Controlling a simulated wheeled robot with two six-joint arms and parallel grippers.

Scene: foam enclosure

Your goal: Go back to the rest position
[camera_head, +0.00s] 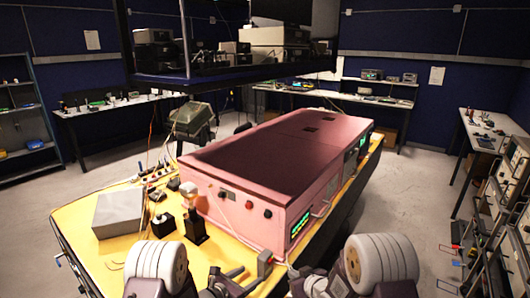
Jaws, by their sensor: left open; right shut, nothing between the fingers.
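Both my arms come in at the bottom edge, each with a white ribbed joint. My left gripper (226,278) is low in the picture, left of centre, over the front edge of the yellow table top (120,262). Its jaws are open, with nothing seen between them. My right gripper (298,276) is to its right, in front of the near right corner of the large pink box (250,215). It is shut and empty. The lower parts of both grippers are cut off or dark.
On the table left of the pink box are a grey box (120,214), a small black stand (194,228) and a black block (162,225). A dark shelf (230,75) hangs above. Equipment racks (497,215) stand at the right. The floor (410,200) between is clear.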

